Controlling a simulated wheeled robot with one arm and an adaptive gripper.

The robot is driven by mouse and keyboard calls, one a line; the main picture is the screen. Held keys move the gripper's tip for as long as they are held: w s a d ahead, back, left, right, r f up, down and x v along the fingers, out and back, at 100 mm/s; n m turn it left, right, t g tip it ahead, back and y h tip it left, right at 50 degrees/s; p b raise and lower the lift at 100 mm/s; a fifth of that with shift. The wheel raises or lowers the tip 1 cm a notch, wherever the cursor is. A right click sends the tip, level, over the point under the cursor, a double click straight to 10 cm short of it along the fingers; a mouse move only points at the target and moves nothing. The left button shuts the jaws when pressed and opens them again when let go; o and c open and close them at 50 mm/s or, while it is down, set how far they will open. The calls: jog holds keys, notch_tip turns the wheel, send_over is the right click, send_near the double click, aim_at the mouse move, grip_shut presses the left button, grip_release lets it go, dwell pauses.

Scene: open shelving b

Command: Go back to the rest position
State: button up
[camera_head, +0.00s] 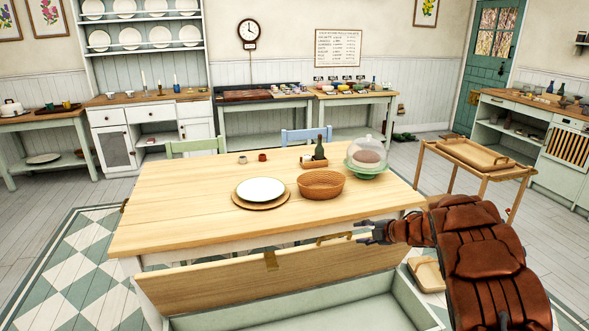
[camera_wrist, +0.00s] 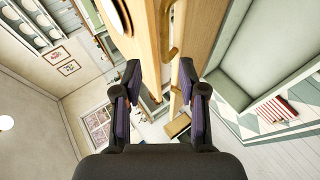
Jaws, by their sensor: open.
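My gripper (camera_head: 365,232) is at the right end of the wooden table (camera_head: 170,215), close to its front edge. In the wrist view my gripper (camera_wrist: 160,82) is open, its two dark fingers apart. A raised wooden panel (camera_head: 205,283) with brass fittings stands along the table's near side, above an open pale green box (camera_head: 290,315). In the wrist view a brass handle (camera_wrist: 174,45) lies just beyond the fingers, near the panel. I see nothing held between the fingers. Whether a finger touches the handle or panel I cannot tell.
The table carries a white plate (camera_head: 260,190), a wicker basket (camera_head: 320,185), a bottle (camera_head: 320,146) and a glass-domed cake stand (camera_head: 366,157). A wooden trolley (camera_head: 445,170) with a tray stands at right. Chairs are behind the table. Open floor (camera_head: 40,225) lies left.

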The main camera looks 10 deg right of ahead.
jog(key=d+r+m+t+h, duration=0.2)
jog(key=d+r+m+h, duration=0.6)
jog(key=r, duration=0.6)
jog(key=s+d+r+m+g+h, duration=0.1)
jog(key=s+d+r+m+h, duration=0.15)
jog(key=s, duration=0.35)
jog(key=s+d+r+m+g+h, duration=0.1)
jog(key=s+r+m+h, duration=0.25)
jog(key=s, duration=0.35)
jog(key=s+a+f+m+g+y, duration=0.2)
jog(key=s+a, duration=0.6)
jog(key=s, duration=0.6)
jog(key=s+a+f+m+g+y, duration=0.3)
jog(key=s+a, duration=0.6)
jog(key=s, duration=0.6)
jog(key=s+a+f+m+g+y, duration=0.2)
jog(key=s+a+f+g, duration=0.2)
jog(key=s, duration=1)
jog(key=a+g, duration=0.2)
jog(key=a, duration=0.2)
jog(key=shift+s+a+f+m+g+y, duration=0.2)
jog(key=shift+s+f+m+g+y, duration=0.1)
jog(key=shift+m, duration=0.1)
